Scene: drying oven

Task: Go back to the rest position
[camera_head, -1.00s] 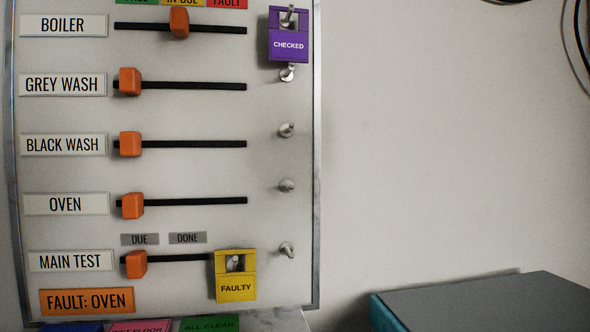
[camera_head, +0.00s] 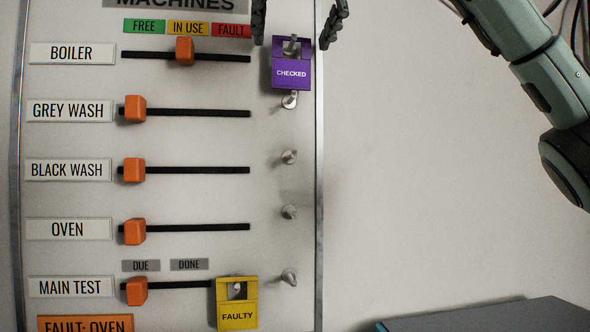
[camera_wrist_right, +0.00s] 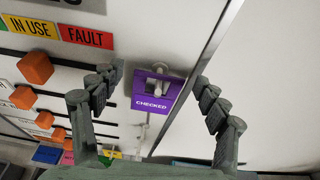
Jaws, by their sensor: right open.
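My right gripper (camera_head: 300,22) is at the top of the head view, its two fingers apart on either side of the purple CHECKED tag (camera_head: 292,63). The tag hangs on a peg at the board's right edge, in the boiler row. In the right wrist view the open fingers (camera_wrist_right: 158,100) stand left and right of the purple tag (camera_wrist_right: 157,91), with visible gaps and nothing held. My right arm shows at the upper right of the head view. My left gripper is not in view.
The machines board (camera_head: 200,140) has orange sliders, the boiler one (camera_head: 184,51) under IN USE and the others at the left. A yellow FAULTY tag (camera_head: 237,303) hangs low. Bare pegs line the right side. A dark grey box (camera_head: 490,316) is at lower right; the wall between is clear.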

